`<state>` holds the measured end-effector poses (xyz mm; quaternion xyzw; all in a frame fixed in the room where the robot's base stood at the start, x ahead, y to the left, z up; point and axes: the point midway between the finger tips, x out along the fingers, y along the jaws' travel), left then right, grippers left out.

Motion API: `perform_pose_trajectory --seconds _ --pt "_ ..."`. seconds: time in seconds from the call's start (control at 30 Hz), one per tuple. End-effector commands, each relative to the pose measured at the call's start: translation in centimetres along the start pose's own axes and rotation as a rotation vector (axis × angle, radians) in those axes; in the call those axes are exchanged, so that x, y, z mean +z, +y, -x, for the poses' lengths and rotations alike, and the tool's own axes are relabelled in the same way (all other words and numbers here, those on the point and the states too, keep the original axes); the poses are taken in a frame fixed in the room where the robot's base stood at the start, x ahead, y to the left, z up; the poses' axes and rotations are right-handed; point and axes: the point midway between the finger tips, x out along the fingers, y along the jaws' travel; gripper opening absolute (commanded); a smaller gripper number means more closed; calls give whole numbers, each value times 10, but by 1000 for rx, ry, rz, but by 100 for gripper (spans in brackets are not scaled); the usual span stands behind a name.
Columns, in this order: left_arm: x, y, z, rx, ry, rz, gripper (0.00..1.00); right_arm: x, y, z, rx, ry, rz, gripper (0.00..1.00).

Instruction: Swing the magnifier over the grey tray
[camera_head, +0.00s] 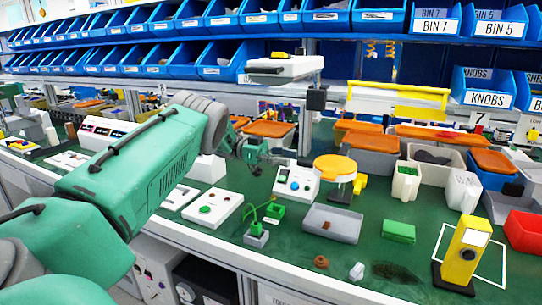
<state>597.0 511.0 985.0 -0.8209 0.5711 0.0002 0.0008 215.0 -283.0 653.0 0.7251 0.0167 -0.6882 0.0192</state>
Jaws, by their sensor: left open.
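The magnifier (335,166) appears to be the round orange-yellow disc with a pale rim, just behind the tray in the picture. How its support joins it is hard to make out. The grey tray (345,224) lies on the green bench top with a small brown item in it. My left gripper (259,156) is dark and small in view, open, to the left of the disc and apart from it. My green left arm reaches in from the left. My right gripper does not show.
A white box with buttons (297,182) stands between my left gripper and the disc. A small green clamp-like device (258,232), a green block (398,231) and a yellow device (463,255) stand around the tray. Blue bins (375,16) line the shelves above.

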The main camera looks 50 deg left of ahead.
Motion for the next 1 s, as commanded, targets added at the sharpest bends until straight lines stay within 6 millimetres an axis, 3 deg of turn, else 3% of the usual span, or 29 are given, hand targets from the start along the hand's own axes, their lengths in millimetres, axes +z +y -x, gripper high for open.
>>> perform_pose_trajectory --seconds 0.1,0.3,1.0 --pt "3 -1 32 -3 2 -1 41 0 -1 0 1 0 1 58" --pt "4 -3 59 -1 5 1 41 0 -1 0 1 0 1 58" --pt "3 -3 72 -3 3 1 41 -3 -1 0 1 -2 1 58"
